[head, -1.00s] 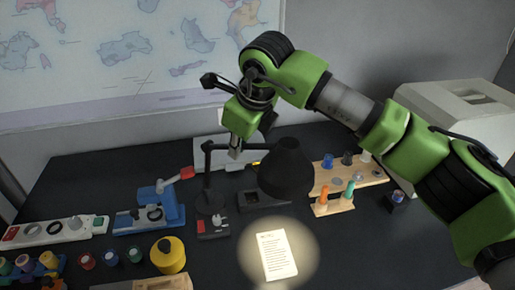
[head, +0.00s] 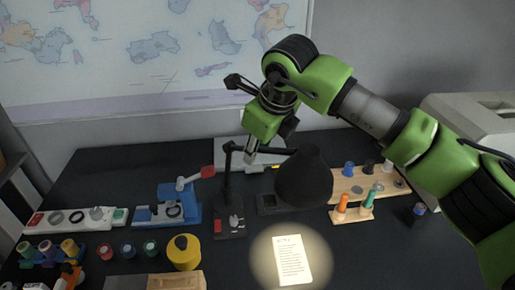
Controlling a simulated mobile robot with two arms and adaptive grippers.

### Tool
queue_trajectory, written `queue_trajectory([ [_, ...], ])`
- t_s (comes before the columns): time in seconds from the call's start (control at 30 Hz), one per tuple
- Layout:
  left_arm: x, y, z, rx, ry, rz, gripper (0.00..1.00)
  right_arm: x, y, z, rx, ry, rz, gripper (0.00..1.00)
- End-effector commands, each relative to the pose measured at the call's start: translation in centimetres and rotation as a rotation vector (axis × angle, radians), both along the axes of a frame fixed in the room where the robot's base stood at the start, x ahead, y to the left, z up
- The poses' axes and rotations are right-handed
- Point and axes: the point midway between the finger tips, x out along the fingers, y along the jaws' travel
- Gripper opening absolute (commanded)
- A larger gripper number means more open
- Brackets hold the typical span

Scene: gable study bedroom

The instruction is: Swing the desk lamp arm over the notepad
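The black desk lamp stands mid-desk in the head view, with its thin arm (head: 238,149) running right to a dark shade (head: 304,177). The white notepad (head: 292,260) lies below and in front of the shade, inside the lamp's bright round pool of light. My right gripper (head: 250,155) points down at the lamp arm, between its upright post and the shade. Its fingertips overlap the arm in the picture; I cannot tell whether they grip it. My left gripper is not in view.
A blue tool (head: 170,207) and a yellow round container (head: 183,252) stand to the left. A wooden rack (head: 345,183) with coloured pieces stands right of the shade. A pale bulky machine (head: 480,120) is at the back right. The desk right of the notepad is clear.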

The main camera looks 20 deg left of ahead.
Motion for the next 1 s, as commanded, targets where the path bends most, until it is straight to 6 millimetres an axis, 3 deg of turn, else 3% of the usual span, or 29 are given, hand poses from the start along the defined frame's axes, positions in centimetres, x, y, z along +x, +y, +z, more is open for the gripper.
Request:
queue_trajectory([
  [0.17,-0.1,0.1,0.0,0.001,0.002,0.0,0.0,-0.3,-0.4,1.3,0.001,-0.003,-0.001,0.28],
  [0.63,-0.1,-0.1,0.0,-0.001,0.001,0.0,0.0,-3.0,-3.1,9.5,0.0,-0.003,0.0,0.28],
  [1.0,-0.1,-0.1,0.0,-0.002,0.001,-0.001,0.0,-3.5,-3.6,10.9,0.0,0.0,0.0,0.28],
])
